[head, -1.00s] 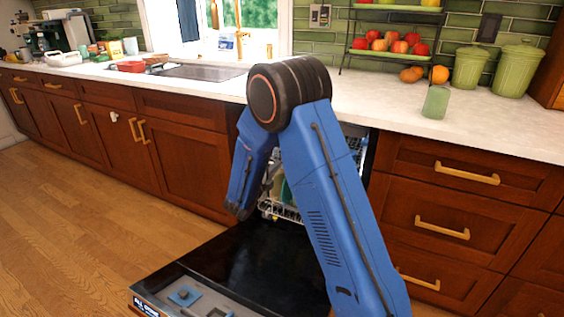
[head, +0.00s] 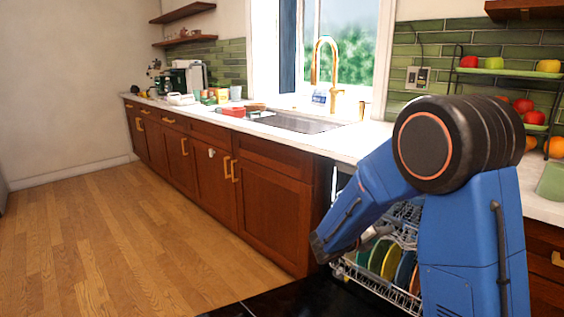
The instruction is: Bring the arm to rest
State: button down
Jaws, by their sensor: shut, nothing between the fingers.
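My blue arm (head: 470,240) fills the right of the head view, its black elbow joint (head: 450,145) raised above the counter's front edge. The forearm (head: 365,205) slopes down to the left in front of the dishwasher opening. My gripper's fingers do not show; the end of the arm is hidden behind the forearm. The dishwasher rack (head: 405,235) holds several upright plates, among them a yellow one (head: 392,260) and a green one (head: 377,255). The open dishwasher door (head: 310,300) lies low, mostly below the frame.
Wooden cabinets (head: 270,205) run along the counter to the left. The wooden floor (head: 130,235) on the left is clear. A sink (head: 290,121) with a gold faucet (head: 325,60) is set in the counter. A fruit stand (head: 515,72) stands behind my elbow.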

jog(key=s+d+r+m+g+y, duration=0.2)
jog(key=s+d+m+g, duration=0.1)
jog(key=s+m, duration=0.7)
jog(key=s+d+r+m+g+y, duration=0.25)
jog(key=s+m, duration=0.55)
jog(key=s, duration=0.5)
jog(key=s+a+m+t+y, duration=0.1)
jog(key=s+a+m+y, duration=0.4)
jog(key=s+m, duration=0.2)
jog(key=s+a+r+m+t+y, duration=0.1)
jog(key=s+a+m+y, duration=0.3)
jog(key=s+a+m, duration=0.2)
jog(key=s+m, duration=0.2)
jog(key=m, duration=0.2)
jog(key=shift+s+a+r+m+t+y, duration=0.2)
jog(key=shift+s+m+t+y, duration=0.05)
jog(key=shift+m+t+y, duration=0.1)
